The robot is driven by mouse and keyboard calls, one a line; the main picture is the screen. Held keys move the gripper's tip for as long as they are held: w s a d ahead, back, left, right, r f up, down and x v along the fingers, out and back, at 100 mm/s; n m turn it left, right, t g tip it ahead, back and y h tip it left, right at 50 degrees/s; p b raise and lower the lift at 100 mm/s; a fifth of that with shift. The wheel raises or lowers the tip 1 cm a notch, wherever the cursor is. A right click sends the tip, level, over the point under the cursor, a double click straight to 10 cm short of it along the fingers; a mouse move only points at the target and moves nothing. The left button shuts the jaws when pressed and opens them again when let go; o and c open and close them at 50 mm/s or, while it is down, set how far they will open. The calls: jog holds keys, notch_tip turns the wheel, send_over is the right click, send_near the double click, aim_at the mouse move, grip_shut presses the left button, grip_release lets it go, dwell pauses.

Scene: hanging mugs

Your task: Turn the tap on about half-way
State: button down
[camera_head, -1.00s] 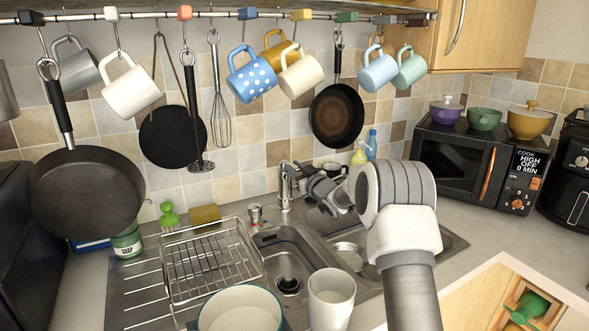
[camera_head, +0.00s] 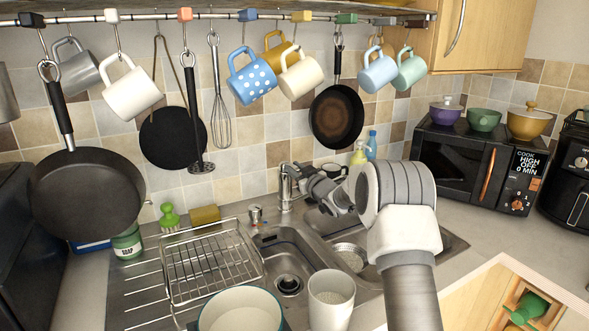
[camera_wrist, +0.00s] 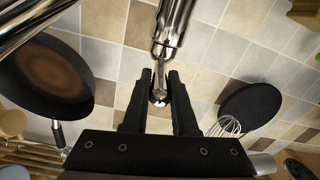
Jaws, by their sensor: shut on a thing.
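The chrome tap (camera_head: 287,188) stands behind the sink, its upright body at the left of my gripper. It also shows in the wrist view (camera_wrist: 172,25), reaching in from the top edge. My gripper (camera_head: 299,170) is at the upper part of the tap, coming from the right. In the wrist view my gripper's two black fingers (camera_wrist: 161,88) are shut on the tap's slim chrome lever (camera_wrist: 160,93), which lies between them. In the head view the lever is mostly hidden by the fingers.
The steel sink (camera_head: 275,240) lies below, with a wire dish rack (camera_head: 210,262) on its left. A white cup (camera_head: 331,300) and a large bowl (camera_head: 240,312) stand in front. Mugs and pans hang above; a frying pan (camera_head: 336,116) hangs behind my gripper.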

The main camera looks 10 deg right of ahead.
jog(key=shift+w+r+g+p, duration=0.1)
jog(key=shift+r+g+p, duration=0.2)
jog(key=shift+r+p, duration=0.55)
jog(key=g+p, duration=0.1)
jog(key=p, duration=0.4)
jog(key=shift+w+a+r+h, duration=0.1)
jog(key=shift+w+h, duration=0.05)
jog(key=shift+h, duration=0.15)
jog(key=shift+g+p, duration=0.3)
jog(key=shift+p, duration=0.35)
jog(key=shift+w, duration=0.1)
jog(key=c, duration=0.7)
grip_release()
